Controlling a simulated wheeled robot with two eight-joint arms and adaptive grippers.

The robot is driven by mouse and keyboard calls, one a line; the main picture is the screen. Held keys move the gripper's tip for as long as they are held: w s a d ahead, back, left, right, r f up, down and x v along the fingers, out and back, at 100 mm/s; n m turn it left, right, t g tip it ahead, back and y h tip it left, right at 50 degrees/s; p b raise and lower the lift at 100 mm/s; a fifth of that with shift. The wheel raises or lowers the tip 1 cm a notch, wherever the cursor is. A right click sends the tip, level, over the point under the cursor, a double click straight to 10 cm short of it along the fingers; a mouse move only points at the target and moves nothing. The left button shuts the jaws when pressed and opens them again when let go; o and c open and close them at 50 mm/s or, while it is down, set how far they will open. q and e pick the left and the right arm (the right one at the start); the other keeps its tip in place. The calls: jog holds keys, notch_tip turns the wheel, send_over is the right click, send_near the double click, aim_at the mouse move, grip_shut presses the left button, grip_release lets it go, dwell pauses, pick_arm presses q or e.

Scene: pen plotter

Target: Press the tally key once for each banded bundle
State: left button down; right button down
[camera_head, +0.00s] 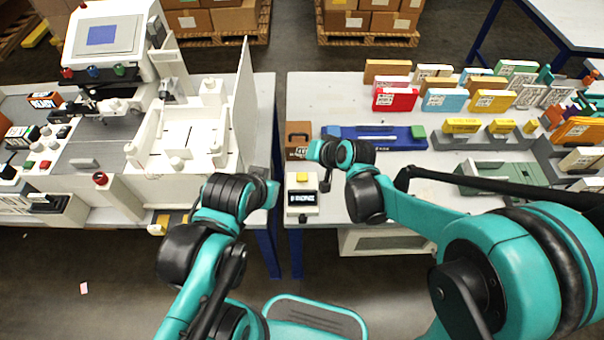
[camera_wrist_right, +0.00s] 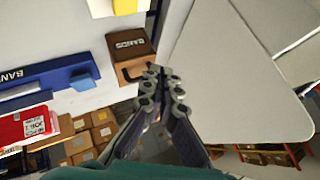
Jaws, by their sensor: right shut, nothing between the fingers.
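The tally counter (camera_head: 302,200) is a small white box with a yellow key (camera_head: 302,178) and a dark display, whose text is too small to read. Its yellow key also shows at the top of the right wrist view (camera_wrist_right: 130,6). My right gripper (camera_head: 316,151) is shut and empty, above the table behind and right of the counter; its closed fingers fill the middle of the right wrist view (camera_wrist_right: 162,80). Two yellow bundles with dark markings (camera_head: 461,126) (camera_head: 501,126) lie on a grey rack at right. My left gripper (camera_head: 264,178) is by the left table's edge, its fingers unclear.
A brown box marked BANDS (camera_wrist_right: 128,45) stands close to my right gripper. A blue banding device (camera_head: 375,137) lies right of it. Several coloured packs (camera_head: 396,98) stand behind. A white machine (camera_head: 180,135) fills the left table, with a gap between the tables.

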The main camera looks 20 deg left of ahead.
jog(key=shift+f, duration=0.1)
jog(key=b, duration=0.7)
send_near(300, 173)
jog(key=x, duration=0.3)
jog(key=r+x, duration=0.1)
jog(key=x, duration=0.1)
jog(key=shift+w+a+f, duration=0.25)
jog(key=shift+w+a, duration=0.15)
jog(key=shift+a, duration=0.2)
jog(key=shift+f, duration=0.1)
jog(key=shift+f+b, duration=0.25)
jog(key=shift+b, duration=0.2)
jog(key=shift+f+b, duration=0.55)
jog(key=shift+f, duration=0.05)
dwell(0.8)
jog(key=shift+r, duration=0.1)
jog(key=shift+r+p, duration=0.8)
jog(key=shift+r, duration=0.15)
jog(key=shift+r, duration=0.1)
